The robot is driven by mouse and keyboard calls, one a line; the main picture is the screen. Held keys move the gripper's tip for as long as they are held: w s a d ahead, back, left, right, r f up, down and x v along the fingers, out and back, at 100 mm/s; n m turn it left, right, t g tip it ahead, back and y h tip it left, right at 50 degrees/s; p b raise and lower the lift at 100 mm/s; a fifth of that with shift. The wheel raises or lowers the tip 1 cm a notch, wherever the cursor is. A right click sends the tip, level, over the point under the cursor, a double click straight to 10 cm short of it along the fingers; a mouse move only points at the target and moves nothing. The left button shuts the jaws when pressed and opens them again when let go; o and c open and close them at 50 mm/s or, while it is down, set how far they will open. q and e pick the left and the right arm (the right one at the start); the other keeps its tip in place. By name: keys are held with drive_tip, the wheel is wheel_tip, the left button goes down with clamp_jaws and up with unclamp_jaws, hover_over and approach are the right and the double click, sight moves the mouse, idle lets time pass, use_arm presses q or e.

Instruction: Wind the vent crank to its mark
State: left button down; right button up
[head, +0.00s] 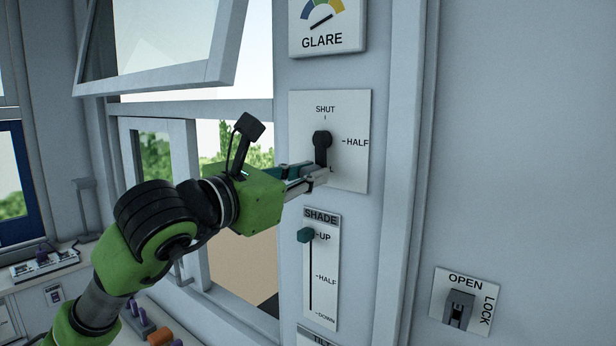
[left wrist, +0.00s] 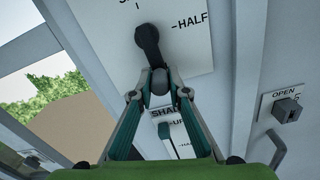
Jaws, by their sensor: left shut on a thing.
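The vent crank (head: 322,142) is a black crank on a white wall plate (head: 353,112). My left gripper (head: 318,174) reaches in from the left and is shut on the crank's lower end. In the left wrist view the crank (left wrist: 149,42) runs down to a rounded handle between the fingertips (left wrist: 159,90). My right gripper is not in view.
A SHADE slider (head: 306,236) sits at UP just below the crank plate. A GLARE gauge (head: 325,20) is above. A tilted window sash (head: 160,82) hangs at upper left. An OPEN/LOCK switch (head: 460,307) is at lower right.

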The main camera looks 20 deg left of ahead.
use_arm(q)
drive_tip(key=shift+a+f+b, duration=0.1)
drive_tip(key=shift+f+b, duration=0.05)
drive_tip(key=shift+b, duration=0.2)
drive_tip(key=shift+r+m, duration=0.2)
drive_tip(key=shift+m, duration=0.1)
drive_tip(key=c, duration=1.9)
unclamp_jaws()
drive_tip(key=v, duration=1.2)
